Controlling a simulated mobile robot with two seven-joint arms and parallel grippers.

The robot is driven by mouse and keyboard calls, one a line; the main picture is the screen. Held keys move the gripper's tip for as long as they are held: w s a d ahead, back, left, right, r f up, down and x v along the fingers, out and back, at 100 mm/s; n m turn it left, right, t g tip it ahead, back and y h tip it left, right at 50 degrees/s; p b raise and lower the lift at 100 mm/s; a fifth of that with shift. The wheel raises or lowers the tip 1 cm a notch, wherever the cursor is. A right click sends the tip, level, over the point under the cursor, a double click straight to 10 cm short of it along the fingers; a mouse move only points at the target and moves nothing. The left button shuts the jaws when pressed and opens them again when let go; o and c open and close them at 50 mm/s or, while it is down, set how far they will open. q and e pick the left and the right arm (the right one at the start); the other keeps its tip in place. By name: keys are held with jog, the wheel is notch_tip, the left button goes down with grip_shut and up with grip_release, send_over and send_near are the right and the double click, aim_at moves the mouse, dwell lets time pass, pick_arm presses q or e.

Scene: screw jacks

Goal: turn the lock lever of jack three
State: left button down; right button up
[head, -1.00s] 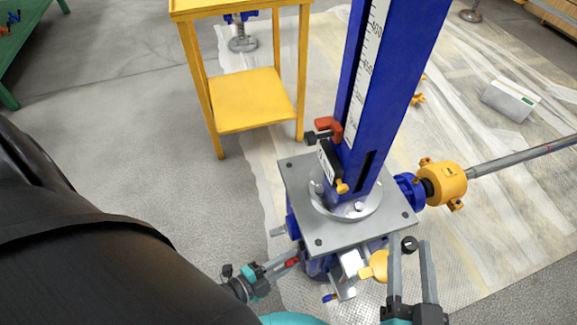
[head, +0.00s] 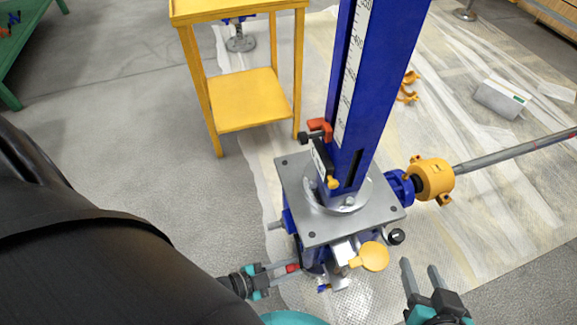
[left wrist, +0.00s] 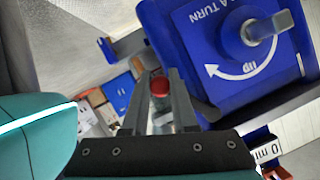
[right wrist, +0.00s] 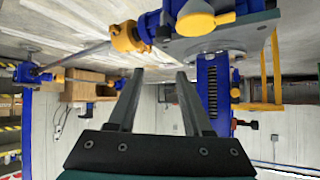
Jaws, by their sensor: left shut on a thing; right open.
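The jack is a tall blue column (head: 370,85) with a white scale, rising from a grey square plate (head: 310,228) on a blue gearbox. A short lever with a red end (head: 292,268) sticks out low on its left side. My left gripper (head: 284,270) is shut on this red end, also seen as a red knob (left wrist: 159,86) between the fingers in the left wrist view. My right gripper (head: 419,266) is open and empty, right of the jack's yellow disc (head: 374,257) and black knob (head: 397,236). The lever's inner end is hidden under the plate.
A yellow coupling (head: 432,179) with a long grey shaft (head: 515,150) extends right from the jack. A yellow stand (head: 243,100) is behind left. A red clamp (head: 320,129) sits at the column. The left wrist view shows the blue gearbox face (left wrist: 225,50) close by.

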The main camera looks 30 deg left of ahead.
pick_arm(q)
jog(key=s+d+r+n+g+h+p, duration=0.2)
jog(key=d+r+n+g+h+p, duration=0.1)
jog(key=r+n, duration=0.4)
jog(key=shift+s+d+r+n+h+p, duration=0.25)
jog(key=shift+n+h+p, duration=0.2)
jog(key=shift+h, duration=0.25)
pick_arm(e)
jog(key=s+d+f+g+h, duration=0.2)
jog(key=s+d+g+h, duration=0.1)
jog(key=s+d+g, duration=0.2)
jog(key=shift+s+d+m+g, duration=0.3)
jog(key=shift+d+g, duration=0.1)
jog(key=shift+d, duration=0.55)
pick_arm(q)
jog(key=shift+w+r, duration=0.15)
pick_arm(e)
jog(key=shift+f, duration=0.1)
pick_arm(q)
jog(key=c, duration=0.7)
grip_release()
jog(key=shift+a, duration=0.1)
jog(key=shift+s+a, duration=0.15)
jog(key=shift+s, duration=0.05)
